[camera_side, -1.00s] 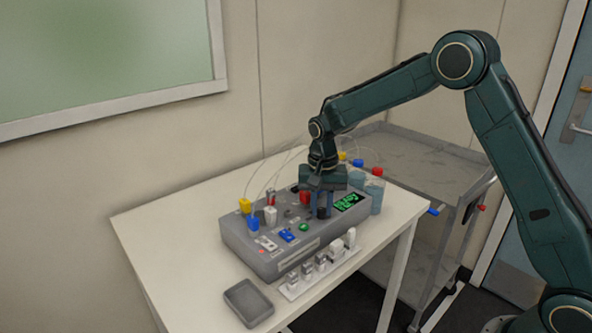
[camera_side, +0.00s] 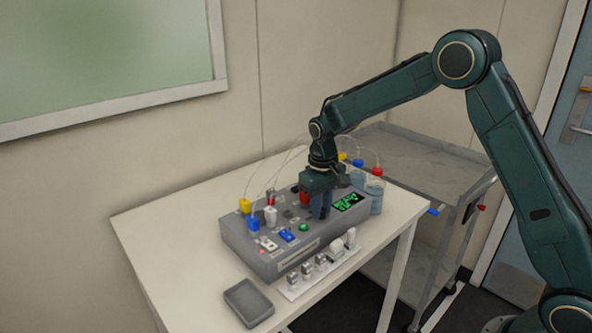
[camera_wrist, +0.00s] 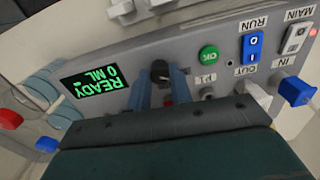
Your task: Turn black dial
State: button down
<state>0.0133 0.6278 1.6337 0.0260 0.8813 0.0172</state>
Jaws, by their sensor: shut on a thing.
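The black dial (camera_wrist: 160,70) sits on the top face of a grey control box (camera_side: 263,263), beside the green-lettered screen (camera_wrist: 93,86). My gripper (camera_wrist: 161,82) points down at the box with its two blue fingers on either side of the dial, shut on it. In the side view my gripper (camera_side: 320,208) is over the right part of the box, and its fingers mostly hide the dial. The screen reads "READY" and "0 ML" in the wrist view.
A green OK button (camera_wrist: 208,56) and a blue RUN switch (camera_wrist: 253,46) lie near the dial. Red, blue and yellow plugs with thin tubes stand on the box. Capped bottles (camera_side: 374,194) stand behind it. A grey tray (camera_side: 248,302) and a connector strip lie in front.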

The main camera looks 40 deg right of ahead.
jog(key=shift+r, duration=0.1)
dwell(0.3)
jog(key=c, duration=1.3)
grip_release()
jog(key=shift+o, duration=0.2)
notch_tip(320, 180, up, 14)
jog(key=shift+a, duration=0.15)
